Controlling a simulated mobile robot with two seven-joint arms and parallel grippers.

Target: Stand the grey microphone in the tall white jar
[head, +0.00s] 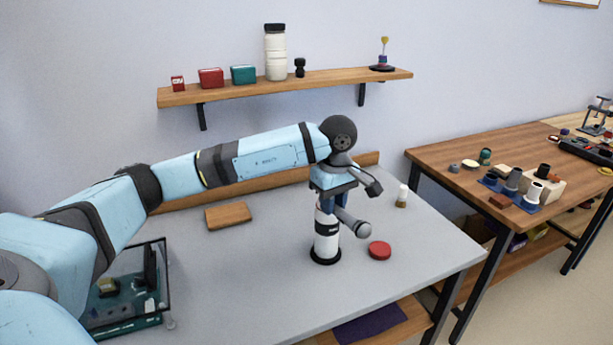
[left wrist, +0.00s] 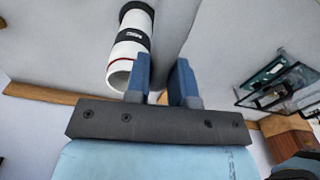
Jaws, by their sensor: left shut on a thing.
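The tall white jar (head: 325,246) stands upright on the grey table, with a dark band and a dark base. It also shows in the left wrist view (left wrist: 128,52), its open mouth towards my fingers. My left gripper (head: 335,203) is over the jar's mouth, shut on the grey microphone (head: 350,223). The microphone is tilted, its rounded head down and to the right, beside the jar and outside it. Whether it touches the jar I cannot tell. In the left wrist view my fingers (left wrist: 161,85) show, but the microphone is not clear there. My right gripper is out of view.
A red lid (head: 380,250) lies right of the jar; a small bottle (head: 402,196) stands behind. A wooden block (head: 228,216) and a glass-sided case (head: 128,290) are on the left. A wall shelf (head: 340,80) hangs above. A wooden bench (head: 465,165) stands at right.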

